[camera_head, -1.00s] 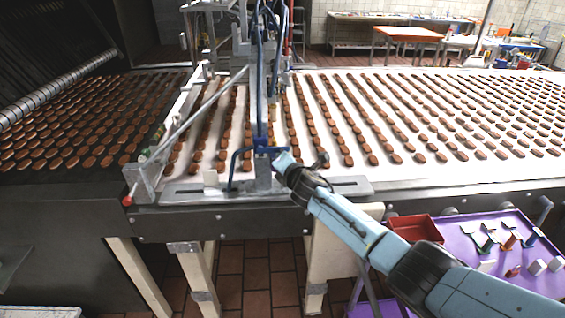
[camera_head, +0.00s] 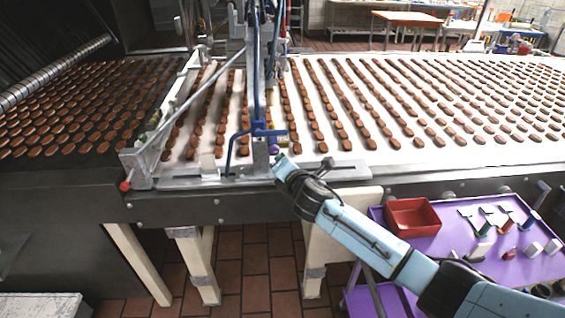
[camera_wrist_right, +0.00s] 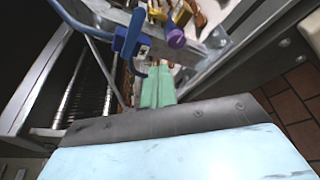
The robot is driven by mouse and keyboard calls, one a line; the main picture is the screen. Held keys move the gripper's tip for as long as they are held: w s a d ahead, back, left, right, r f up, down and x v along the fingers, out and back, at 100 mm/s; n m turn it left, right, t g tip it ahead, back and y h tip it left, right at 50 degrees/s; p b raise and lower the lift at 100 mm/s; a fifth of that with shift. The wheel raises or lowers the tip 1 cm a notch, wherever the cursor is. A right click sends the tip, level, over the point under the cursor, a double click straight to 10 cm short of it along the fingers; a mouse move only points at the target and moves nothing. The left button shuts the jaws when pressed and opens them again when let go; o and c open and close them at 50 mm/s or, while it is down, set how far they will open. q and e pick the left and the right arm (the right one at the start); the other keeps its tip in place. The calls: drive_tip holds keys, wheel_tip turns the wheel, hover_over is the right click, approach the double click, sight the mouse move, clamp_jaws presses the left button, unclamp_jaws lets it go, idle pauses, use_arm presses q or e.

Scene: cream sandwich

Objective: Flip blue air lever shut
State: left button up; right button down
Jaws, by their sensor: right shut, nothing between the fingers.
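The blue air lever (camera_head: 270,132) sits on the upright metal post at the front edge of the conveyor. Its short arm points right, roughly level, in the head view. It also shows in the right wrist view (camera_wrist_right: 133,33), standing out from its mount and joined to blue tubing. My right gripper (camera_head: 281,161) is just below and right of the lever, apart from it. Its greenish fingers (camera_wrist_right: 157,88) are shut and empty in the wrist view. My left gripper is not in view.
A purple knob (camera_head: 273,145) sits just under the lever. The conveyor (camera_head: 350,158) carries rows of brown biscuits. A metal post (camera_head: 260,90) with blue hoses rises behind. A purple cart (camera_head: 460,240) with a red tray (camera_head: 412,217) stands at the right.

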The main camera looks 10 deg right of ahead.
drive_tip(key=shift+s+a+r, duration=0.1)
drive_tip(key=shift+s+r, duration=0.05)
drive_tip(key=shift+s, duration=0.35)
drive_tip(key=shift+s+a+r, duration=0.1)
drive_tip(key=shift+s+r, duration=0.05)
drive_tip(key=shift+s, duration=0.3)
drive_tip(key=shift+d, duration=0.1)
